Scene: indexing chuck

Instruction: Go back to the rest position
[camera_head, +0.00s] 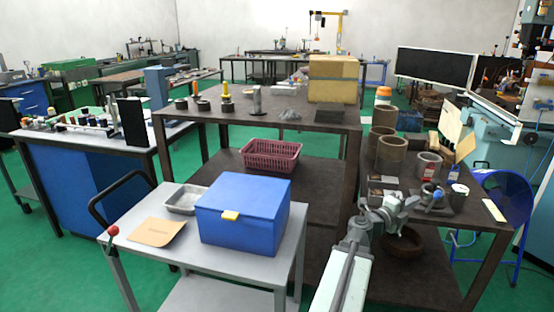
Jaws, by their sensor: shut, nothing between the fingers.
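My arm reaches up from the bottom of the head view. My gripper (408,202) is small in the picture, over the front of the right-hand dark bench (455,215). It is shut and empty. Its fingertips are hard to make out against the clutter behind. A small grey device with a blue part (436,196) shows just right of the gripper; I cannot tell whether they touch.
A grey cart (250,262) with a blue box (243,215) stands left of my arm. Several brown cylinders (391,153) stand on the right-hand bench. A blue drum-like thing (508,202) is at the right. Green floor (60,240) is open at the left.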

